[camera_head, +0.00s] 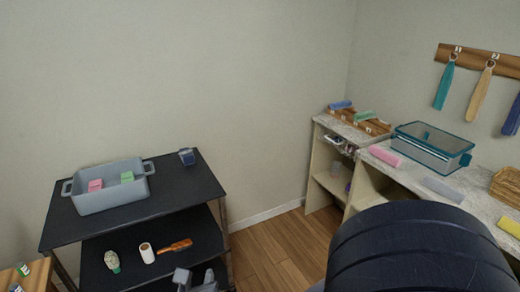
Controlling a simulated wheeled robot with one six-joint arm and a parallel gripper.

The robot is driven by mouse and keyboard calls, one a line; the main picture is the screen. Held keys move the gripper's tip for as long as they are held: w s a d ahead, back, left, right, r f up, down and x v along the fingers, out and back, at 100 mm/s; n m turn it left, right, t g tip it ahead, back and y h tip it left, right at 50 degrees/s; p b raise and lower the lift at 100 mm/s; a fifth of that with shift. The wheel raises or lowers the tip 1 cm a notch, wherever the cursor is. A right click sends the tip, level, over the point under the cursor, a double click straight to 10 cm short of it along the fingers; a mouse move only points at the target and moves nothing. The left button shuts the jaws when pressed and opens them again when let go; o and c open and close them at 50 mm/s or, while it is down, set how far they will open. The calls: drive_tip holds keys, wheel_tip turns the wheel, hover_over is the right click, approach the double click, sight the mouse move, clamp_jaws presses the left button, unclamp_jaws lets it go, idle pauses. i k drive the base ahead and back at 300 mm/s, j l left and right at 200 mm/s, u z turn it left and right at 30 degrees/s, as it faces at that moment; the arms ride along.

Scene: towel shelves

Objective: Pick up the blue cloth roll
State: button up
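A small blue cloth roll (341,104) lies at the back left of a wooden rack (347,119) on the far end of the pale counter. A green roll (363,115) lies near it on the same rack. A large dark rounded part of my own arm fills the lower right and hides part of the counter's front.
The counter (393,172) also holds a pink roll (384,156), a teal-rimmed clear bin (432,147), a pale grey roll (443,190) and a basket (507,185). A black shelf unit (160,193) with a grey tub (110,197) stands left. Wooden floor (268,250) is clear between.

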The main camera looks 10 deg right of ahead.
sight(342, 105)
drive_tip(key=i+l+z, duration=0.2)
drive_tip(key=i+z, duration=0.25)
drive_tip(key=i, duration=0.6)
drive_tip(key=i+j+z, duration=0.2)
drive_tip(key=i+z, duration=0.25)
drive_tip(key=i, duration=0.6)
drive_tip(key=i+j+z, duration=1)
drive_tip(key=j, duration=0.2)
drive_tip(key=j+z, duration=0.25)
drive_tip(key=j, duration=0.15)
drive_tip(key=i+j+z, duration=0.25)
drive_tip(key=j, duration=0.2)
drive_tip(key=k+l, duration=0.05)
drive_tip(key=k, duration=0.05)
